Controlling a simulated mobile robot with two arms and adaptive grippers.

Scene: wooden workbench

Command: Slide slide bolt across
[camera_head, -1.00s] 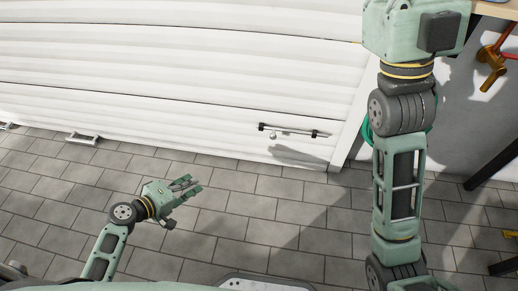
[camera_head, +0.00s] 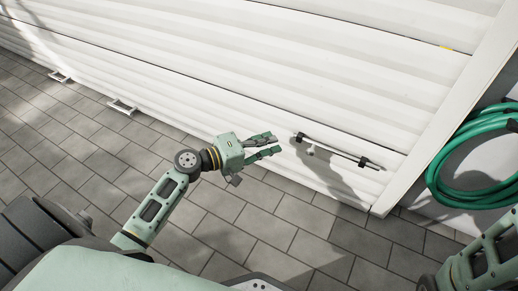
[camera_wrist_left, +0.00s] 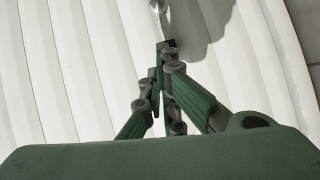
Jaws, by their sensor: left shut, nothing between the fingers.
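The slide bolt (camera_head: 338,149) is a thin metal rod in dark brackets, low on the white garage door. In the wrist view, a shiny metal piece that looks like the bolt's handle (camera_wrist_left: 157,6) shows at the top edge, just beyond my fingertips. My left gripper (camera_head: 276,145) is just left of the bolt's left end in the head view. Its green fingers are shut and empty; they also show in the wrist view (camera_wrist_left: 165,48). Whether the fingertips touch the metal piece, I cannot tell. My right gripper is out of view.
The white door (camera_head: 240,60) rises behind the bolt, with small handles (camera_head: 122,107) low on its left part. A coiled green hose (camera_head: 470,160) hangs on the wall at the right. The grey tiled floor (camera_head: 330,235) in front of the door is clear.

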